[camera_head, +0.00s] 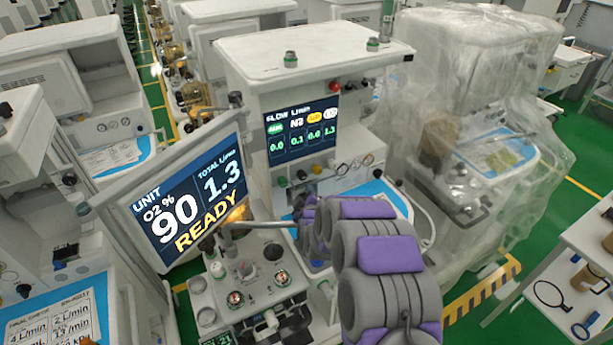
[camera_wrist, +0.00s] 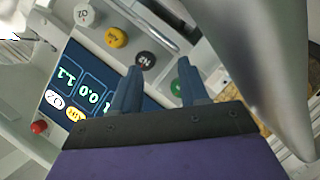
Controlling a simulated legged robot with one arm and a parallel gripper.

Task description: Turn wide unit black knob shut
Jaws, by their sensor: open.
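The wide unit (camera_head: 240,75) stands in the middle of the head view, its flow screen (camera_head: 301,130) reading about 0.1 under N2. A row of coloured knobs sits below that screen. In the wrist view the black knob (camera_wrist: 146,60), marked N2, lies just ahead of my fingertips, closer to the left finger. My gripper (camera_wrist: 158,67) is open and empty; whether it touches the knob I cannot tell. The green knob (camera_wrist: 175,85) shows beside the right finger. In the head view my arm hides the gripper.
The yellow knob (camera_wrist: 116,37) and white knob (camera_wrist: 84,14) continue the row. A tilted monitor (camera_head: 185,195) reads O2 90%, total 1.3, READY. A plastic-covered cart (camera_head: 490,60) stands to the right.

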